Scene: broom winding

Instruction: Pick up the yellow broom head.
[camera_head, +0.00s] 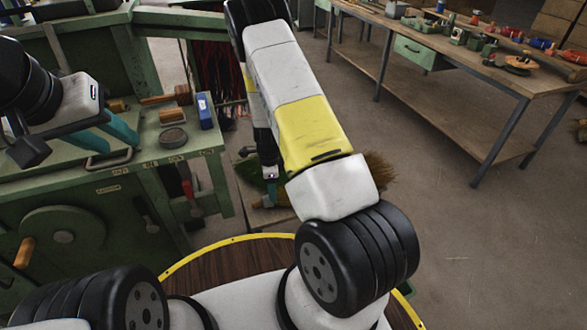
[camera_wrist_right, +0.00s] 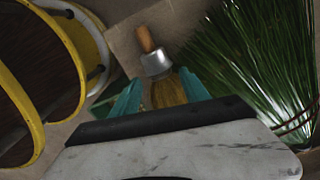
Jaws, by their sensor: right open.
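The yellow broom head shows in the right wrist view as straw-coloured bristles (camera_wrist_right: 170,91), a silver collar and a wooden stub. It lies between the teal fingers of my right gripper (camera_wrist_right: 160,78), which are open with a gap on each side. In the head view its straw bristles (camera_head: 381,170) stick out to the right of my right arm, which hides its middle. The wooden stub shows left of the arm. My left gripper (camera_head: 122,146) is open and empty by the green workbench's edge.
A green broom head (camera_wrist_right: 255,65) lies close beside the yellow one. The green workbench (camera_head: 120,180) at left holds a dark round tin (camera_head: 173,138), a blue box (camera_head: 205,110) and wooden pieces. A long wooden table (camera_head: 480,70) stands at back right. Floor at right is clear.

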